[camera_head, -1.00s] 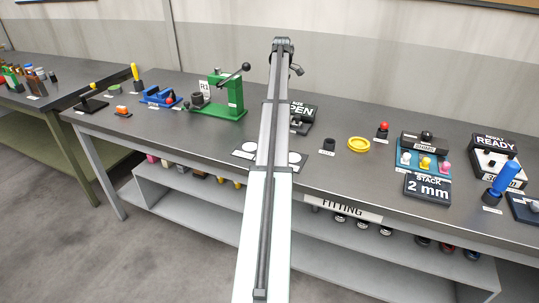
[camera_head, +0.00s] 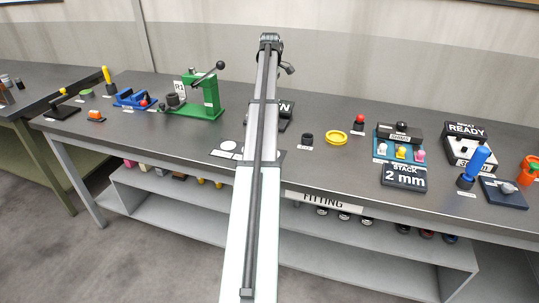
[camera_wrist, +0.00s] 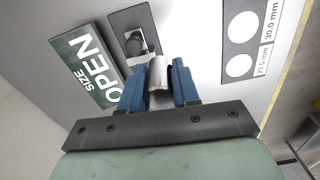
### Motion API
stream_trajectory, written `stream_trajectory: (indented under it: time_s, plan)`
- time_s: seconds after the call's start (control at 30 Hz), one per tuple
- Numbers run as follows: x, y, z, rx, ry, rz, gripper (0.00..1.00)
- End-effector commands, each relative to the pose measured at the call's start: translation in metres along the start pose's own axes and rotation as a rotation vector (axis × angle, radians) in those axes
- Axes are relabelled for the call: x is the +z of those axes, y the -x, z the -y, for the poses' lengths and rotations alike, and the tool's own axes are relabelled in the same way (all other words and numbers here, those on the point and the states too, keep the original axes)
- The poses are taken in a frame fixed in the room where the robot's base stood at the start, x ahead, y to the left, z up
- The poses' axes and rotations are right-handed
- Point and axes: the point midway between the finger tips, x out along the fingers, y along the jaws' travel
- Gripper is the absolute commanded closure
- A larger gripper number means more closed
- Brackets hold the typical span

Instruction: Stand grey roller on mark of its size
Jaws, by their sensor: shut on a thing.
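In the wrist view my gripper (camera_wrist: 159,84) is shut on the grey roller (camera_wrist: 157,72), a pale metallic cylinder between two blue fingers. Its far end points at the bench; I cannot tell whether it touches anything. The mark plate (camera_wrist: 255,46) lies to the right, apart from the roller, with two white round marks. The larger mark (camera_wrist: 243,26) is beside the label "30.0 mm"; the smaller mark (camera_wrist: 239,66) has a label like "25.5 mm". In the head view part of the mark plate (camera_head: 219,154) shows left of my arm, which hides the gripper and roller.
A green press (camera_head: 205,95) stands left; a black cup (camera_head: 307,138) and yellow ring (camera_head: 336,136) lie right.

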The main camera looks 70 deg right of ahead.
Motion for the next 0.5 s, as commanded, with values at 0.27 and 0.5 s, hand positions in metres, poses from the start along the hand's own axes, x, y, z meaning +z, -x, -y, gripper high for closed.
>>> stream_trajectory:
  time_s: [0.27,0.5]
  plan:
    - [0.057,-0.011,0.103,0.001,0.034,0.0,1.0]
    - [0.075,-0.025,0.158,0.0,0.174,0.0,1.0]
